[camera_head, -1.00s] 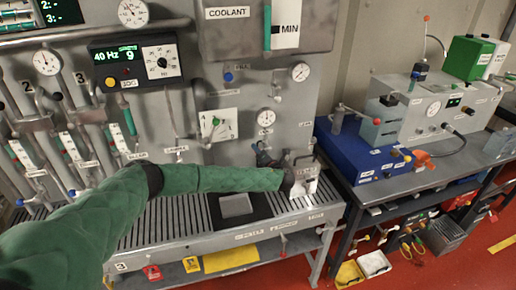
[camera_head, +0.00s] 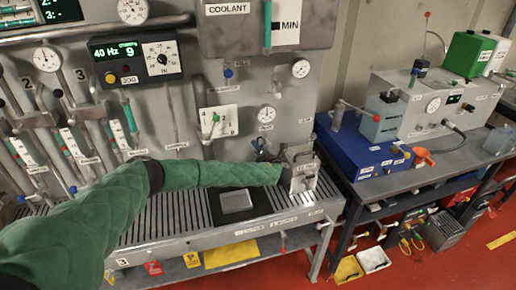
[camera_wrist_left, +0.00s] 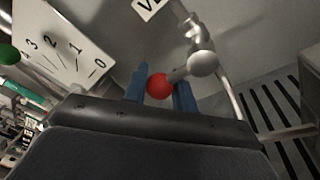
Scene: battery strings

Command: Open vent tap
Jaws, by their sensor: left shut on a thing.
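A red ball knob (camera_wrist_left: 159,86) sits between the two blue fingers of my left gripper (camera_wrist_left: 161,88) in the left wrist view. The gripper is shut on this knob. A short grey stem runs from the knob up to a pale ball (camera_wrist_left: 202,63) on metal pipework. A white label (camera_wrist_left: 148,8) beginning "VE" is on the panel above, partly cut off. In the head view, my green left arm reaches across to the panel's lower right, and its end hides the knob. My right gripper is not in view.
A second bench with a blue unit (camera_head: 350,147) stands at right.

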